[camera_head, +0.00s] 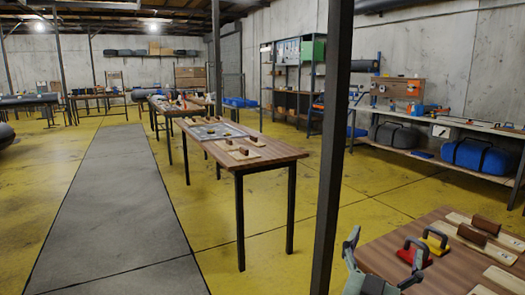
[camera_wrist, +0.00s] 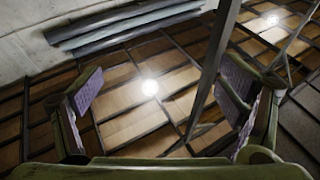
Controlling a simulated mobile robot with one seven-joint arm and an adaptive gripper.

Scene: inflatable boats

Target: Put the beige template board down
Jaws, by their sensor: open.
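My gripper (camera_head: 385,250) is at the lower right of the head view, beside the left edge of the near wooden table. It points upward, open and empty; the wrist view shows its two spread fingers (camera_wrist: 163,95) with only the ceiling beyond. Beige boards lie flat on the near table: one (camera_head: 456,219) at the back bears brown blocks, another (camera_head: 501,279) is nearer, and a third (camera_head: 481,290) is cut off by the bottom edge. More beige boards (camera_head: 238,157) lie on the middle table. I cannot tell which board is the task's.
A red-based handled tool (camera_head: 413,252) and a yellow one (camera_head: 436,243) stand on the near table (camera_head: 395,268) by my gripper. A dark post (camera_head: 331,150) rises just left of it. A long bench (camera_head: 440,155) with blue and dark bags runs along the right wall. The grey walkway (camera_head: 112,210) is clear.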

